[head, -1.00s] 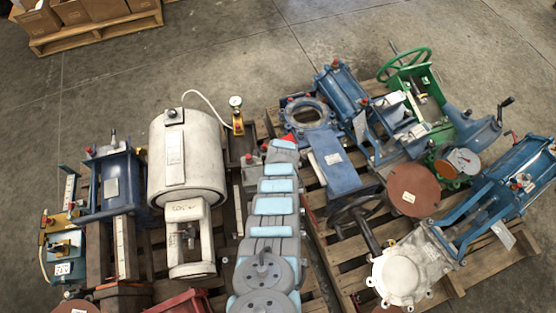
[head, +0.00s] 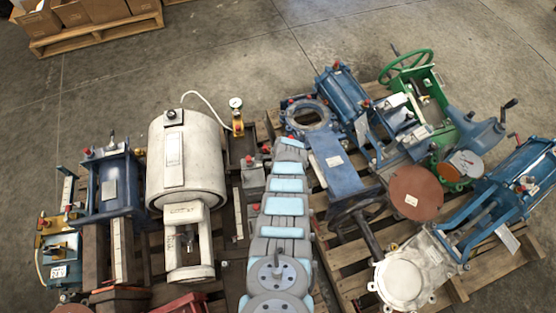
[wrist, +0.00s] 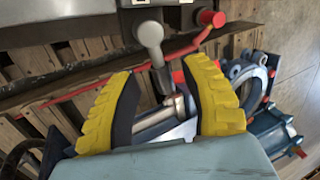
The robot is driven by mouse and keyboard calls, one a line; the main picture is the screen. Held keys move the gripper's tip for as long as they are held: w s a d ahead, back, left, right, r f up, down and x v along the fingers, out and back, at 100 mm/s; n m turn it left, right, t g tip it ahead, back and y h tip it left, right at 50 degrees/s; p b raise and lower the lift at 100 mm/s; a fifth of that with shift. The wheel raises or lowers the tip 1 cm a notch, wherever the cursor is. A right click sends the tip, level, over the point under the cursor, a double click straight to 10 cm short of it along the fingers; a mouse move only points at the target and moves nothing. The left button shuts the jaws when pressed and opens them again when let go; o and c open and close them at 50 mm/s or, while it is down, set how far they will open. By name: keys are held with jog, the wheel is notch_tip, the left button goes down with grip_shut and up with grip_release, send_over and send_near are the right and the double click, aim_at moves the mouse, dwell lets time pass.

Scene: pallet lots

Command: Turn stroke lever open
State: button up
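A grey lever with a round knob (wrist: 149,35) shows at the upper middle of the wrist view; its rod runs down between my fingers. I cannot tell for sure whether it is the stroke lever. My gripper (wrist: 160,68) has two yellow ridged fingers, spread apart, one on each side of the rod. Neither finger clearly touches it. In the head view my gripper is hidden beyond my own arm, so the lever cannot be made out there.
A white cylinder actuator (head: 186,160) with a pressure gauge (head: 236,104) stands left of my arm. A blue valve body (head: 340,165), a round flange (head: 306,116) and a green handwheel valve (head: 408,65) crowd the right pallet. Open concrete floor (head: 250,45) lies behind.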

jog(key=shift+r, duration=0.25)
dwell(0.3)
jog(key=shift+d+r, duration=0.1)
jog(key=shift+r, duration=0.25)
jog(key=v, duration=0.6)
jog(key=shift+s, duration=0.25)
dwell(0.3)
jog(key=shift+r, duration=0.1)
